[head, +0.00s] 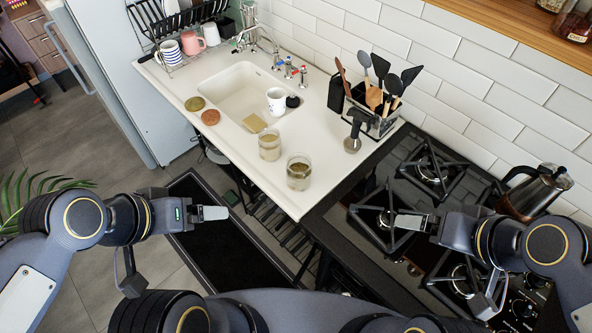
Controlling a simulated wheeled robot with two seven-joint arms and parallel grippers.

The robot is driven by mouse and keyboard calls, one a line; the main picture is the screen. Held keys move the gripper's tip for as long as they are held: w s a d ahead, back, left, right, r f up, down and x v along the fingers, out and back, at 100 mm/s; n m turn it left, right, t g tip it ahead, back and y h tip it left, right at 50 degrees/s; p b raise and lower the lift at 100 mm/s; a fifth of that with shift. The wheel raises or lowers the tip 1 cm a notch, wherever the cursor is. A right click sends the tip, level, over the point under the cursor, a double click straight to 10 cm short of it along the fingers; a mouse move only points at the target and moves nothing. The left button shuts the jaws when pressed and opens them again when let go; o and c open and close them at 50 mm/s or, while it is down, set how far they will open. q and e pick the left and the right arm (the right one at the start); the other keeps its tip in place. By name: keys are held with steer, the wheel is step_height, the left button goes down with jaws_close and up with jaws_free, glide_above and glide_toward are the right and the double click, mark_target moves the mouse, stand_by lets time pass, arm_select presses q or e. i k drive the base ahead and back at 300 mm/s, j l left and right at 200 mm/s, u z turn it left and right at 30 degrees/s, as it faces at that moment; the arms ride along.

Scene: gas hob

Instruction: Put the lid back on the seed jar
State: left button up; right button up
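Two glass jars stand on the white counter, open at the top: one (270,147) near the sink's front corner, one (299,174) closer to the counter's near corner. Both have brownish contents; I cannot tell which holds seeds. Two round lid-like discs lie left of the sink, an olive one (194,103) and a reddish-brown one (210,117). My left gripper (217,213) is over the floor mat, left of the jars and apart from them. My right gripper (405,221) is over the hob. Both look empty; their finger gaps cannot be made out.
The sink (244,92) holds a white mug (276,101) near its right side; a yellowish sponge (254,123) lies at its front edge. A utensil holder (372,118) and a grey tool (354,132) stand right of the jars.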

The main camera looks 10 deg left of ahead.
mark_target(298, 168)
steer(key=k, duration=0.5)
steer(key=k+z, duration=0.15)
steer(key=z, duration=2.2)
steer(key=k+j, duration=0.2)
steer(key=j, duration=0.4)
steer(key=k+j, duration=0.2)
steer(key=j, duration=0.35)
steer(key=k+j, duration=0.2)
steer(key=j, duration=0.4)
steer(key=k+j, duration=0.2)
steer(key=j, duration=0.35)
steer(key=k+j, duration=0.15)
steer(key=j, duration=0.45)
steer(key=k+j, duration=0.2)
steer(key=j, duration=0.35)
steer(key=k+j, duration=0.2)
steer(key=j, duration=0.4)
steer(key=k+j, duration=0.2)
steer(key=j, duration=0.35)
